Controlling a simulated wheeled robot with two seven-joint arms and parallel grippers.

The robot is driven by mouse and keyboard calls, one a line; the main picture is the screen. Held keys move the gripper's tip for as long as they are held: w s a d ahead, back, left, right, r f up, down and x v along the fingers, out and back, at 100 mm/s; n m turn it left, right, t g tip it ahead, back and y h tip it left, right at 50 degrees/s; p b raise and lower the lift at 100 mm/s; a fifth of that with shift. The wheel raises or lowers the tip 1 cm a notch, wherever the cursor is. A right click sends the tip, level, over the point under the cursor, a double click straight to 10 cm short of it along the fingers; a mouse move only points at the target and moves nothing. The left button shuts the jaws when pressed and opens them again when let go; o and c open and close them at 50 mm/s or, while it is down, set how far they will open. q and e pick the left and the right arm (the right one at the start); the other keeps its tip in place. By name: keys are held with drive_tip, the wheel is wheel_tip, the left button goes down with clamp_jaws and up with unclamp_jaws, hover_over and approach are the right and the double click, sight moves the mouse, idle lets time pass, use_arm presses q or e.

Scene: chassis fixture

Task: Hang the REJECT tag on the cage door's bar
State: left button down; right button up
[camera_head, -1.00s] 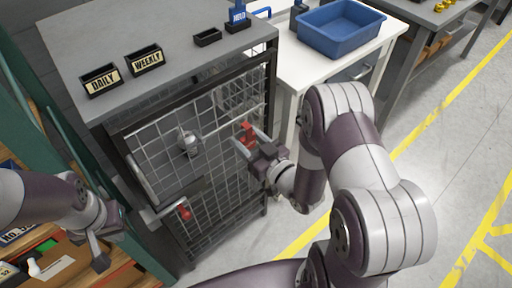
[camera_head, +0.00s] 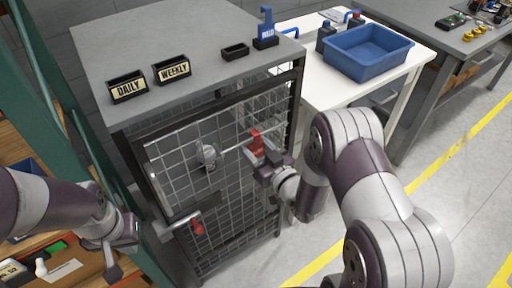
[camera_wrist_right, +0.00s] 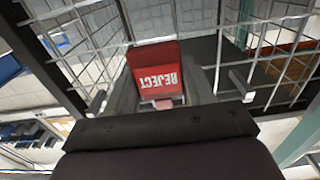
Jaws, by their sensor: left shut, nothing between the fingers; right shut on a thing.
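The red REJECT tag (camera_head: 257,143) is in my right gripper (camera_head: 264,160), which is shut on it in front of the cage door's wire mesh. In the right wrist view the tag (camera_wrist_right: 155,70) shows its lettering upside down, with mesh behind it. The cage door's bar (camera_head: 232,148) runs across the mesh from a round silver fitting (camera_head: 207,155) toward the tag. The tag overlaps the bar's right end in the head view; I cannot tell whether they touch. My left gripper (camera_head: 118,250) is shut and empty, low at the left, away from the door.
The cage's grey top (camera_head: 190,35) carries the DAILY holder (camera_head: 128,87), the WEEKLY holder (camera_head: 172,70), a small black tray (camera_head: 235,51) and a blue tag on a stand (camera_head: 266,28). A red piece (camera_head: 197,228) hangs by the door's latch. A blue bin (camera_head: 368,52) stands on the white table.

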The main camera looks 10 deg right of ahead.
drive_tip(key=o, duration=1)
drive_tip(key=shift+c, duration=0.2)
drive_tip(key=shift+s, duration=0.1)
drive_tip(key=v, duration=1.3)
drive_tip(key=w+d+r+g+h+p, duration=0.2)
drive_tip(key=w+d+g+h+p, duration=0.15)
drive_tip(key=g+h+p, duration=0.35)
drive_tip(key=s+a+r+m+g, duration=0.1)
drive_tip(key=s+r+m+g, duration=0.1)
drive_tip(key=s+r+g, duration=0.1)
drive_tip(key=s+a+r+m+g+p, duration=0.1)
drive_tip(key=s+a+r+g, duration=0.1)
drive_tip(key=s+g, duration=0.3)
drive_tip(key=shift+s+a+r+m+g+y, duration=0.35)
drive_tip(key=shift+s+r, duration=0.3)
drive_tip(key=shift+s, duration=0.55)
